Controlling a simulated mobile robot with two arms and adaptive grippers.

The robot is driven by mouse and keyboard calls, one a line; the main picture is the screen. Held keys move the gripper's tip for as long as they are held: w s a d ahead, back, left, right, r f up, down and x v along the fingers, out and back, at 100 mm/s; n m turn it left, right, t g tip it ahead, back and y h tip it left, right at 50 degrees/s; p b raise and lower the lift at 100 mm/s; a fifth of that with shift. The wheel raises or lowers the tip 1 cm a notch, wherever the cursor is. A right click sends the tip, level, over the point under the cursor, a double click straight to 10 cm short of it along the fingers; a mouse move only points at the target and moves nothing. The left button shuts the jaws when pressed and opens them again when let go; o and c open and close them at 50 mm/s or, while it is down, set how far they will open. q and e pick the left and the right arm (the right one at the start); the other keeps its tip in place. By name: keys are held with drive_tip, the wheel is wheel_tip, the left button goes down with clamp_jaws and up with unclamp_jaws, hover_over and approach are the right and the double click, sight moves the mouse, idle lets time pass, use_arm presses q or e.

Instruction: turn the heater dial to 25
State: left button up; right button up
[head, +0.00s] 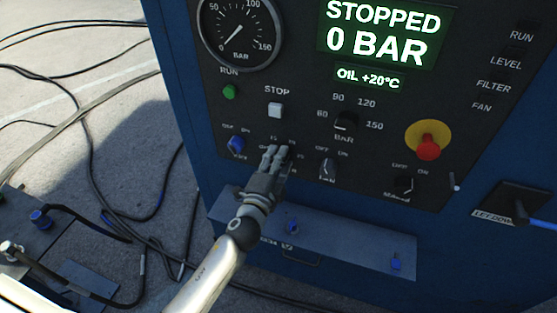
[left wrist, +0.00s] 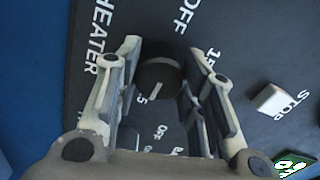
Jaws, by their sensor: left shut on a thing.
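The heater dial (left wrist: 158,76) is a round dark knob with a pale pointer line, on the black panel. In the left wrist view it sits between the two fingers of my left gripper (left wrist: 160,88), which is shut on it. The pointer line slants toward the lower left, near a partly hidden number ending in 5. The words HEATER and OFF and a number starting with 1 are printed around the dial. In the head view my left gripper (head: 279,156) reaches the panel's lower row of knobs and hides most of the dial. My right gripper is out of view.
Close by are a white STOP button (head: 275,110), a blue knob (head: 236,144), a pressure knob (head: 345,121) and another selector (head: 327,169). A red emergency button (head: 428,147) is to the right. A blue ledge (head: 345,248) juts out below. The display reads STOPPED, 0 BAR, OIL +20°C.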

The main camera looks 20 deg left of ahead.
use_arm(q)
drive_tip(key=shift+c, duration=0.2)
drive_tip(key=o, duration=1)
drive_tip(key=shift+o, duration=0.2)
drive_tip(key=s, duration=1.2)
drive_tip(key=shift+a, duration=0.15)
